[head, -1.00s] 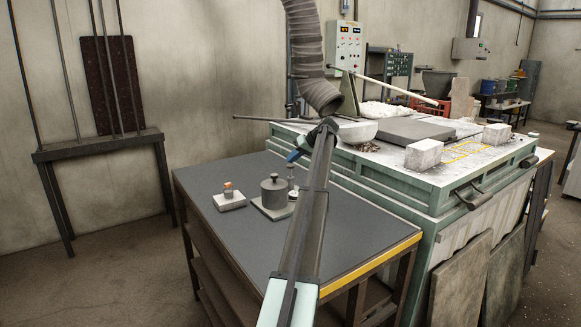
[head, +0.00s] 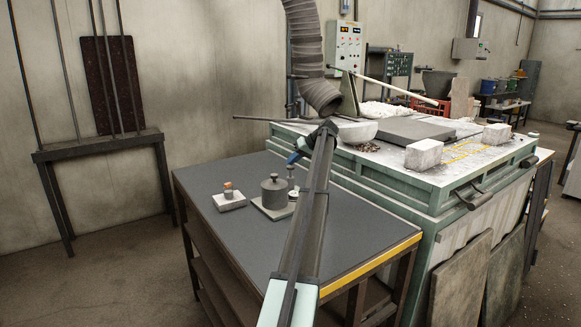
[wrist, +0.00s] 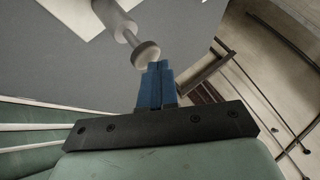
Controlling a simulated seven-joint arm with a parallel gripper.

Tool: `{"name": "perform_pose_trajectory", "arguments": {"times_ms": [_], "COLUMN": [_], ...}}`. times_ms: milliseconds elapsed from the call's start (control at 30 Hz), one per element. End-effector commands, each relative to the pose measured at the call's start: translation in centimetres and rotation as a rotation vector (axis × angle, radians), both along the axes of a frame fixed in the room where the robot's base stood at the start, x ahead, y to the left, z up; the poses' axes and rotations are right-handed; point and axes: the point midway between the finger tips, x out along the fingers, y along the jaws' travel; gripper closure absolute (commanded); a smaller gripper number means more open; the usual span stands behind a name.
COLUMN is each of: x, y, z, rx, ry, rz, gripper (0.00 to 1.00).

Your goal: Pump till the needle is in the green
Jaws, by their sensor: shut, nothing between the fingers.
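The pump unit stands on the dark bench: a grey cylinder (head: 274,193) with a small knob on top, on a light base plate (head: 262,211). Beside it is a thin upright plunger (head: 291,181) with a flat cap. A small pale round face (head: 294,193), possibly the gauge, sits low behind it; its needle and green zone are too small to read. My gripper (head: 293,157) is shut and empty, above the plunger. In the wrist view, my blue fingertips (wrist: 158,66) appear close to the plunger's round cap (wrist: 146,55); I cannot tell whether they touch.
A small block with an orange-topped piece (head: 229,196) stands left of the pump. The bench top (head: 235,250) is otherwise clear. Behind it is a green-framed casting table (head: 440,185) with a bowl (head: 357,131).

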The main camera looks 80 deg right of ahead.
Motion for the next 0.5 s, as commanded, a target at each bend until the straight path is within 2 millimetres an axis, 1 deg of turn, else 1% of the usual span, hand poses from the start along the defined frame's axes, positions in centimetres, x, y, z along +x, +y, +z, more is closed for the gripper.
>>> {"name": "perform_pose_trajectory", "arguments": {"times_ms": [500], "x": [0.0], "y": [0.03], "z": [-0.58], "rx": [0.001], "ry": [0.001], "rz": [0.001], "gripper": [1.0]}}
